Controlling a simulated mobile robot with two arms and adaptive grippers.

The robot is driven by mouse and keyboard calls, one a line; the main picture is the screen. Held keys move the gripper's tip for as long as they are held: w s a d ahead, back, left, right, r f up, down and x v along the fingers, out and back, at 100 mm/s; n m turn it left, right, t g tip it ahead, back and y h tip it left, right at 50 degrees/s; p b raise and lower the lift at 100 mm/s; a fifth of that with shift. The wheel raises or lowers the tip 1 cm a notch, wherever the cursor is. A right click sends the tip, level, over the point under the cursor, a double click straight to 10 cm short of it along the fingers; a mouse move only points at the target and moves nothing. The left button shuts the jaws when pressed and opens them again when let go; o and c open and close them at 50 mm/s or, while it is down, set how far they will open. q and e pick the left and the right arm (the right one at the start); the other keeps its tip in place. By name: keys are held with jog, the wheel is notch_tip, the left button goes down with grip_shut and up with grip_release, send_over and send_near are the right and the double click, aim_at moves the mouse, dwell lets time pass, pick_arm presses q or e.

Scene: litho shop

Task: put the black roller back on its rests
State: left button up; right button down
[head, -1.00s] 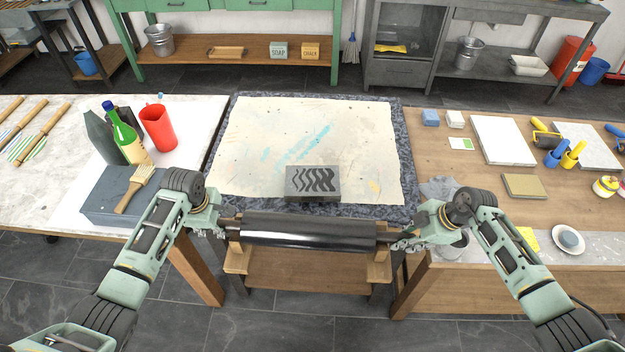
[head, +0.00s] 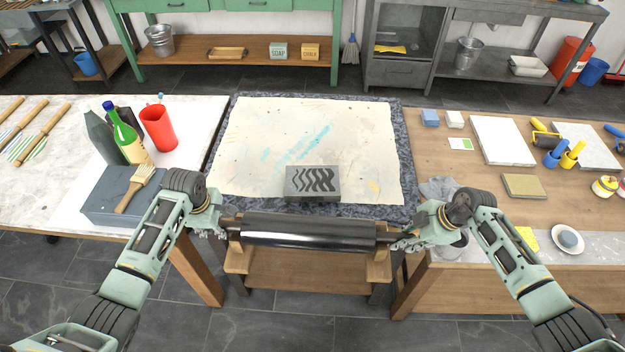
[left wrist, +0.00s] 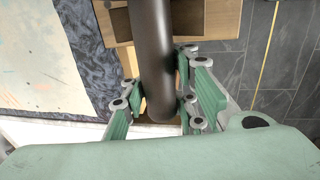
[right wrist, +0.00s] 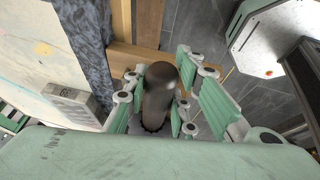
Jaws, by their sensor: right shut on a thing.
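The black roller (head: 308,232) lies level across the front of the press bed, its two handles over the wooden rests (head: 234,258) and (head: 379,268). It looks seated, but the contact is partly hidden. My left gripper (head: 220,231) is at the left handle; in the left wrist view its fingers stand open on both sides of the dark handle (left wrist: 153,60), with gaps. My right gripper (head: 398,244) is shut on the right handle, which shows between its fingers in the right wrist view (right wrist: 160,95).
A grey block with a wave pattern (head: 312,181) sits on the stone's near edge, just behind the roller. A blue-grey box with a brush (head: 135,188) is beside my left arm. A small plate (head: 568,238) lies right of my right arm. A wooden shelf (head: 305,272) is below the roller.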

pick_arm(q)
jog(key=o, duration=0.5)
jog(key=shift+s, duration=0.1)
pick_arm(e)
jog(key=shift+s+a+f, duration=0.15)
pick_arm(q)
jog(key=shift+o, duration=0.2)
jog(key=shift+s+f, duration=0.1)
jog(key=shift+f, duration=0.1)
pick_arm(e)
jog(key=c, duration=1.9)
grip_release()
jog(key=shift+s+f, duration=0.15)
pick_arm(q)
jog(key=shift+a, duration=0.15)
pick_arm(e)
jog(key=o, duration=0.5)
pick_arm(q)
jog(key=shift+r, duration=0.1)
pick_arm(e)
jog(key=shift+w, duration=0.2)
jog(key=shift+r, duration=0.2)
